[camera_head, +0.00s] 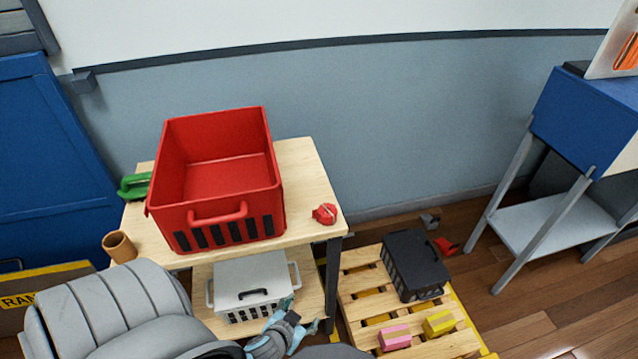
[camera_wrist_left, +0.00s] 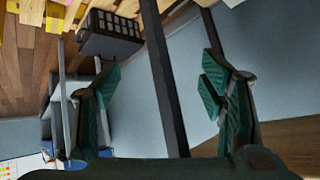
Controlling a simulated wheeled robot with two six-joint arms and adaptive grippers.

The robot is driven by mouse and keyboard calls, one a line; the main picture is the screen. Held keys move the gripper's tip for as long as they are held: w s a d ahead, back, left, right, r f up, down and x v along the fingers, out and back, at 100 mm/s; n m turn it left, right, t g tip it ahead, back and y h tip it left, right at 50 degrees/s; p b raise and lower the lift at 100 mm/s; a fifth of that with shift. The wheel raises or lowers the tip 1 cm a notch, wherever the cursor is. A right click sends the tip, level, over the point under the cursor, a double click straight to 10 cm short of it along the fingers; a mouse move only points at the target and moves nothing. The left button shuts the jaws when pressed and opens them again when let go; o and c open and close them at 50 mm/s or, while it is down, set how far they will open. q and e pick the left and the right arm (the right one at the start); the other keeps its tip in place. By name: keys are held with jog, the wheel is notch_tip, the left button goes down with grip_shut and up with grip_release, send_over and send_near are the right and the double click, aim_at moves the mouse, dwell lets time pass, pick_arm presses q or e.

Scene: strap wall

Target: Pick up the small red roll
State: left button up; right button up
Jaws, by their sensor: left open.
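The small red roll (camera_head: 325,213) lies on the wooden table (camera_head: 305,165), near its front right corner, to the right of a large red crate. My left gripper (camera_head: 302,314) is low in the head view, in front of the table and below the roll, apart from it. In the left wrist view its two green-padded fingers (camera_wrist_left: 160,85) are spread wide with nothing held. A dark table leg (camera_wrist_left: 165,75) shows between the fingers in that view. The roll is not visible in the wrist view. My right gripper is not in view.
The large red crate (camera_head: 160,180) fills much of the tabletop, with a green tool (camera_head: 134,188) and a brown roll (camera_head: 119,247) to its left. A white crate (camera_head: 250,280) sits on the lower shelf. A black crate (camera_head: 414,265) stands on the pallet (camera_head: 358,283).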

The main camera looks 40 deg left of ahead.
pick_arm(q)
jog(key=w+r+n+t+y+b, duration=0.1)
jog(key=w+r+t+b, duration=0.2)
jog(key=w+r+b, duration=0.15)
jog(key=n+t+y+b, duration=0.2)
jog(key=t, duration=0.2)
send_near(324, 218)
jog(key=x, duration=1.2)
jog(key=shift+w+a+p, duration=0.1)
jog(key=shift+w+p, duration=0.15)
jog(key=shift+p, duration=0.15)
jog(key=shift+r, duration=0.1)
jog(key=c, duration=1.2)
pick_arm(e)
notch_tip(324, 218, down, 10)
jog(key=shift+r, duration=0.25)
